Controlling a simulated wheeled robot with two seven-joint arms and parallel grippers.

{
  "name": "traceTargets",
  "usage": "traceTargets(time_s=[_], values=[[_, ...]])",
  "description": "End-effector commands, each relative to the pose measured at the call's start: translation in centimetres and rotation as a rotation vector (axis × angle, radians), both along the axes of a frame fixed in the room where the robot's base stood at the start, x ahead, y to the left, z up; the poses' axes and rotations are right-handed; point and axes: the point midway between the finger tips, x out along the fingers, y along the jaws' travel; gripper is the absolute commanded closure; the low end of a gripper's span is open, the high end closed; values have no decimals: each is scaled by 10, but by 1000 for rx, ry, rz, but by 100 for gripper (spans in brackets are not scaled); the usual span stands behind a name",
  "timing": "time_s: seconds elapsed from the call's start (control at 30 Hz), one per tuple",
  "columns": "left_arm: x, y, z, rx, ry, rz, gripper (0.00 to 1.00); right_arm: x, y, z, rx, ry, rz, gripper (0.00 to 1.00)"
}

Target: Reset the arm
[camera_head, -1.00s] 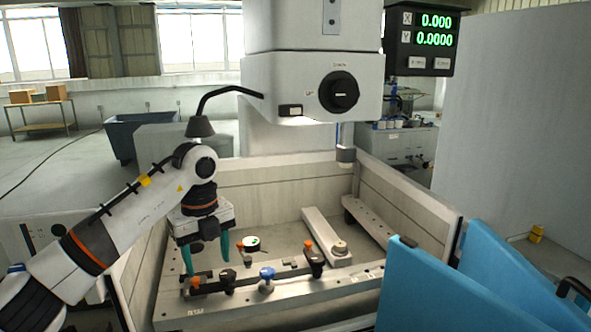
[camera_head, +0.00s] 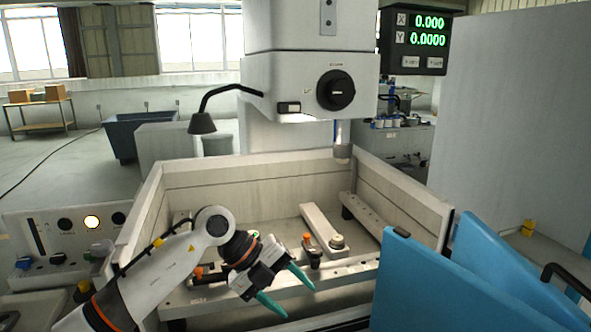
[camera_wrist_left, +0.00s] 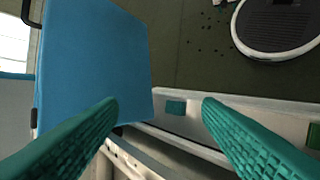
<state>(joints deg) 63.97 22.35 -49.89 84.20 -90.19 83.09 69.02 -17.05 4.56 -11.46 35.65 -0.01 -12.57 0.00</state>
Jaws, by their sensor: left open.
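My left arm comes in from the left in the head view. My left gripper (camera_head: 287,289) has teal fingers and is open, with nothing between them. It hangs over the front part of the machine's tank, its fingers angled down and to the right. In the left wrist view the two teal fingers (camera_wrist_left: 160,125) are spread wide apart. The arm hides part of the fixture bar with its knobs. My right gripper is not in view.
The walled tank (camera_head: 260,171) surrounds the work table (camera_head: 200,297). Blue door panels (camera_head: 440,285) stand at the right and also show in the left wrist view (camera_wrist_left: 95,65). The machine head (camera_head: 310,85) hangs above. A control panel (camera_head: 60,240) with a lit lamp is at the left.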

Motion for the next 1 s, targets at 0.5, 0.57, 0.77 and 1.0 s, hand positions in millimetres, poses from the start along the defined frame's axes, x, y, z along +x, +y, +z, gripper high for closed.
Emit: traceTargets(time_s=[0.5, 0.57, 0.77, 1.0], values=[[-31, -30, 86, -1363, 1, 534, 41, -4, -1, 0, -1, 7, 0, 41], [-23, -5, 80, -1445, 20, 704, 41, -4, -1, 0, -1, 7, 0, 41], [-15, 85, 10, -1500, 127, 1348, 41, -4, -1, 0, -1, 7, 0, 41], [-84, 166, -128, -1108, 373, 2058, 41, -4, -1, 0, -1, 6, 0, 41]])
